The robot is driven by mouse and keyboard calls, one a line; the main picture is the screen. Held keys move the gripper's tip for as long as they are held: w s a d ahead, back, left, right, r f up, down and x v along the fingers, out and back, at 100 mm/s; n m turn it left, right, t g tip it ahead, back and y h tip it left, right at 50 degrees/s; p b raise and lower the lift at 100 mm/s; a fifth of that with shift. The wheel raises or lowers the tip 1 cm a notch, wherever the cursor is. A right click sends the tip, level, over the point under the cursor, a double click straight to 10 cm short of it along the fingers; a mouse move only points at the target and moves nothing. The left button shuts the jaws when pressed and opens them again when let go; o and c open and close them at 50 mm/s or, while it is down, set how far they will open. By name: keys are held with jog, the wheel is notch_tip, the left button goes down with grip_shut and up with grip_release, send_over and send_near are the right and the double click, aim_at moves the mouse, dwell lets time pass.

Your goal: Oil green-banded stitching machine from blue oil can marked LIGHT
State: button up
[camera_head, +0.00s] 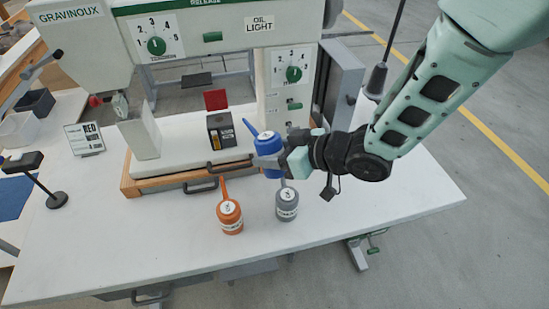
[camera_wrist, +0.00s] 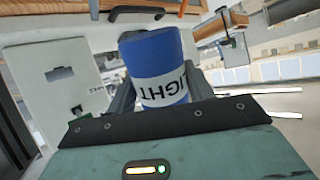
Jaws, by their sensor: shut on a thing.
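The blue oil can (camera_head: 267,143) is held in my gripper (camera_head: 268,165), above the table's right part, with its spout pointing up and left. In the wrist view the blue can (camera_wrist: 155,55) sits between the fingers, and its white label reads "...IGHT", upside down. The stitching machine (camera_head: 210,85) is white-grey with green knobs and marked GRAVINOUX; a plate on it reads OIL LIGHT (camera_head: 260,24). The can's spout is near the machine's bed, right of a dark block (camera_head: 220,128). I cannot make out an oil port.
An orange oil can (camera_head: 229,215) and a grey oil can (camera_head: 287,204) stand upright on the white table (camera_head: 350,215), just in front of the held can. A sign marked RED (camera_head: 84,138) stands at the left. The table's front right is clear.

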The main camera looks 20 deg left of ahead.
jog(key=shift+w+a+f+t+y+b, duration=0.15)
jog(key=shift+f+t+y+b, duration=0.4)
jog(key=shift+b, duration=1.4)
jog(key=shift+a+f+y+b, duration=0.25)
jog(key=shift+y+b, duration=0.2)
jog(key=shift+b, duration=0.75)
jog(key=b, duration=0.2)
jog(key=y+b, duration=0.1)
jog(key=b, duration=0.1)
jog(key=shift+w+a+f+n, duration=0.2)
jog(key=shift+a+f+n, duration=0.1)
jog(key=shift+n, duration=0.1)
jog(key=shift+w+t+y+b, duration=0.1)
jog(key=shift+t+y+b, duration=0.25)
jog(key=shift+b, duration=0.55)
jog(key=shift+a+b, duration=0.15)
jog(key=shift+b, duration=0.15)
